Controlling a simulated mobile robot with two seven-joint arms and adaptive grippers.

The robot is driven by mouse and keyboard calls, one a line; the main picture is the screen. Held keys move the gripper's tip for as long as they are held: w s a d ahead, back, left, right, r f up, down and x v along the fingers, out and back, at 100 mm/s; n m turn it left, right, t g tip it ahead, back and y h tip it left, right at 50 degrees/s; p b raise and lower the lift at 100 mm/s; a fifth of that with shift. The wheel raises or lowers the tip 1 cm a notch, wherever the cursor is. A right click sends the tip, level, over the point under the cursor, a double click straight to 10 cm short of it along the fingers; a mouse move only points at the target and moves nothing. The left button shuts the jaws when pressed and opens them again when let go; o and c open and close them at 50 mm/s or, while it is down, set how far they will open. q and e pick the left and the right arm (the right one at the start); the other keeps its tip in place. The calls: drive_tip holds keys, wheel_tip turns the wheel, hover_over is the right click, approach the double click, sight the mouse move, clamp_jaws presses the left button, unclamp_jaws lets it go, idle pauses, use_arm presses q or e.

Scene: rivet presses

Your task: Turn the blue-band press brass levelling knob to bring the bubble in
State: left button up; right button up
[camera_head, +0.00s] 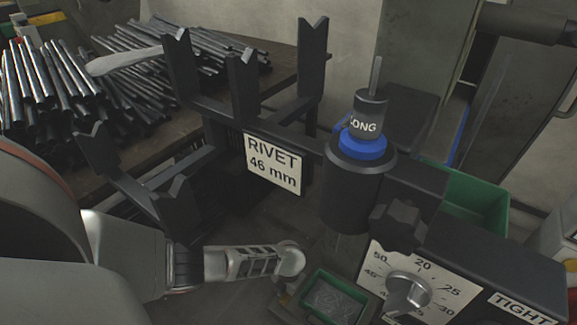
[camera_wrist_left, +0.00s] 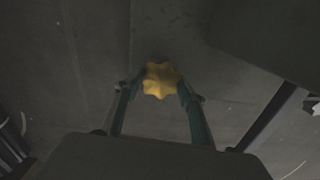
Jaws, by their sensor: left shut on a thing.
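The press (camera_head: 350,190) has a dark cylinder with a blue band (camera_head: 362,146) around it and a top marked "LONG". My left gripper (camera_head: 288,262) reaches in low, left of the press and below its "RIVET 46 mm" plate. In the left wrist view a yellow brass lobed knob (camera_wrist_left: 161,80) sits between the fingertips of my left gripper (camera_wrist_left: 160,88), which is shut on it. In the head view I cannot make out the knob. I see no bubble level in either view. My right gripper is in neither view.
Black V-shaped rests (camera_head: 240,85) stand behind my left gripper. A dial (camera_head: 408,290), a black star knob (camera_head: 397,225) and a small green tray (camera_head: 338,298) are to its right. A green bin (camera_head: 478,200) is farther right. Metal rods (camera_head: 60,75) lie on a wooden table at left.

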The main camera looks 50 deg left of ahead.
sight(288, 298)
use_arm(q)
drive_tip(key=shift+s+f+m, duration=0.1)
drive_tip(key=shift+s+m, duration=0.05)
drive_tip(key=shift+m, duration=0.25)
drive_tip(key=o, duration=1.1)
wheel_tip(288, 298, up, 2)
wheel_tip(288, 298, up, 10)
idle(0.3)
idle(0.5)
